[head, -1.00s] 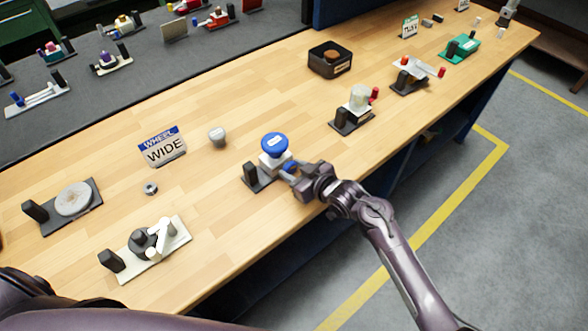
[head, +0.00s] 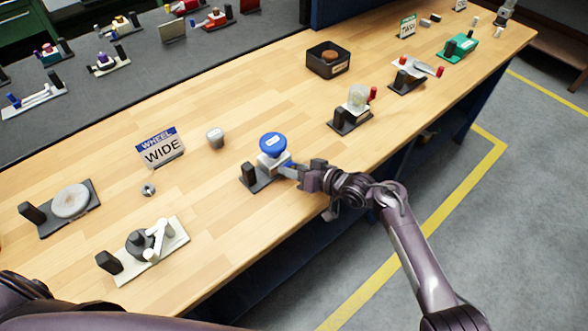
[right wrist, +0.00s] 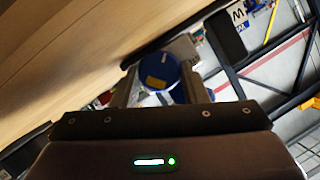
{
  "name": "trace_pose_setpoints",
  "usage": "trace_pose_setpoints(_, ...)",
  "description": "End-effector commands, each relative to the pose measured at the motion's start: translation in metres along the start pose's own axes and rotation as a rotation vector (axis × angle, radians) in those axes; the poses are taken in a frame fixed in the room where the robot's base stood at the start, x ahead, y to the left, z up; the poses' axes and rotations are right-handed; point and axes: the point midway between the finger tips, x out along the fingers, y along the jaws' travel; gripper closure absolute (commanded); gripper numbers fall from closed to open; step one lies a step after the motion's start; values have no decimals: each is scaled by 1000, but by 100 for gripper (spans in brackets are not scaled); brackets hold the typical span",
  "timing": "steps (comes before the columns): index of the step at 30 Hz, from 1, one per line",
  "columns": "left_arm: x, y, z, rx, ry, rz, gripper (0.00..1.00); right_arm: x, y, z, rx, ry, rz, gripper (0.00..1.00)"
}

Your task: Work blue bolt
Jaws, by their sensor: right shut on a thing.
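The valve unit with a round blue cap (head: 273,145) on a white body stands on a dark base (head: 258,181) near the table's front edge. The blue bolt (head: 289,165) sticks out of the right side of the white body and is partly hidden by my gripper. My right gripper (head: 294,172) reaches it from the right and is shut on it. In the right wrist view a round blue part (right wrist: 161,71) with a yellow label shows between my two fingers; I cannot tell whether it is the bolt's head or the cap. My left gripper is out of view.
A clear-domed unit (head: 358,98) stands to the right and a black bin (head: 328,60) behind.

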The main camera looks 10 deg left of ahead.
Motion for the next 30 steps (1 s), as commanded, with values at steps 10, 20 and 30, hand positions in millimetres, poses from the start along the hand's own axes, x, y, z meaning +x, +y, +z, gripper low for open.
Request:
trace_pose_setpoints(10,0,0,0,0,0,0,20,0,0,1,9,-1,-3,83)
trace_pose_setpoints(20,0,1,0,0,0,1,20,0,0,1,9,-1,-3,38)
trace_pose_setpoints(30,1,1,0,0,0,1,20,-10,2,1,9,1,-1,38)
